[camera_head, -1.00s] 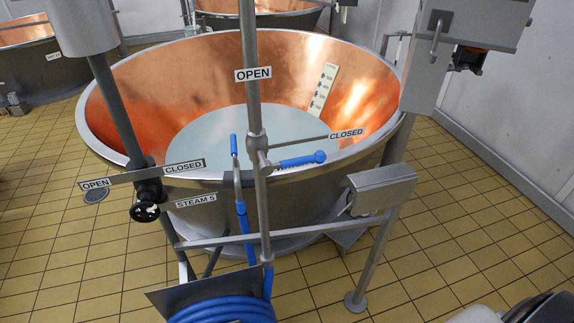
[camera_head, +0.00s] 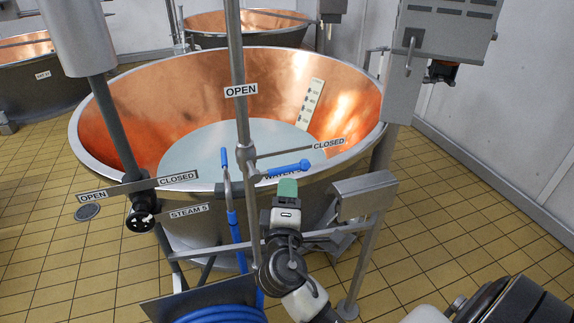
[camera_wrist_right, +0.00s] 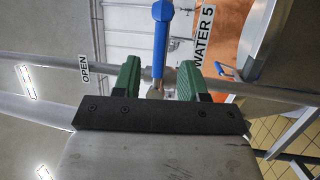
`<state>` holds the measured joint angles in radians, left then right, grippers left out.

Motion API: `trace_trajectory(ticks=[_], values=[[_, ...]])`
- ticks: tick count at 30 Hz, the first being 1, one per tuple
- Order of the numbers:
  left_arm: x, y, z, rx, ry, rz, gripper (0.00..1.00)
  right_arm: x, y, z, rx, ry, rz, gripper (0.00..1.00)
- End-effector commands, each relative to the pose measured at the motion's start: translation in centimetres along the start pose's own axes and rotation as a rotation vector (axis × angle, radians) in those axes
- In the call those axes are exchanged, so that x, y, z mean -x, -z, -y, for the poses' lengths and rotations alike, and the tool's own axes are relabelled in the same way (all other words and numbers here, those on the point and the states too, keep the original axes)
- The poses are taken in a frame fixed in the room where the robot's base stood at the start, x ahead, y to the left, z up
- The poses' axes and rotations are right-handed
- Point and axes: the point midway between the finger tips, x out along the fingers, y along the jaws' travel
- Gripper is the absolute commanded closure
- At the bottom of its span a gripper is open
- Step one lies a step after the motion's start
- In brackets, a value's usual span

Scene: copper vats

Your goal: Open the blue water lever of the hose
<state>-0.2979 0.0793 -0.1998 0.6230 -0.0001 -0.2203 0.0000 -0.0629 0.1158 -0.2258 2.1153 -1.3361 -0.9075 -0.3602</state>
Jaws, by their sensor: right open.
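The blue water lever (camera_head: 291,168) sits on the upright pipe (camera_head: 240,110) in front of the copper vat. It points right, just under the CLOSED sign (camera_head: 328,143); the OPEN sign (camera_head: 241,90) is higher on the pipe. My right gripper (camera_head: 287,187) is just below the lever in the head view, its green fingers upward. In the right wrist view the green fingers (camera_wrist_right: 158,66) are apart and empty. There the blue lever (camera_wrist_right: 160,38) lines up with the gap, beyond the fingertips; I cannot tell the exact distance. My left gripper is not in view.
The blue hose (camera_head: 222,313) hangs coiled at the bottom, its blue handle (camera_head: 224,158) left of the pipe. The copper vat (camera_head: 130,100) stands behind. A black steam valve (camera_head: 140,221) is at left and a metal bracket (camera_head: 362,196) at right.

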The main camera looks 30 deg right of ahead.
Motion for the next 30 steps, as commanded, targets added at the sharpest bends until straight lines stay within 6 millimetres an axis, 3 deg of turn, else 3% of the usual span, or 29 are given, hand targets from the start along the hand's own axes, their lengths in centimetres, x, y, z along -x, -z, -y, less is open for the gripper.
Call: trace_trajectory(ticks=[3,10,15,23,30], values=[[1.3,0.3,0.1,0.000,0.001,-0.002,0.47,-2.6,0.1,-0.5,0.001,-0.002,0.000,0.58],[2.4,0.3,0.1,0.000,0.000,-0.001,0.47,-6.0,0.1,-0.2,0.002,0.000,-0.002,0.58],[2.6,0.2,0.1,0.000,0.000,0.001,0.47,-7.1,0.0,0.0,0.000,0.002,-0.001,0.58],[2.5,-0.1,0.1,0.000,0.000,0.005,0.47,-7.2,0.0,0.1,-0.001,0.003,-0.001,0.58],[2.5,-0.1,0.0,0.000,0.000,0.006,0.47,-7.2,0.0,0.1,-0.001,0.003,-0.002,0.91]])
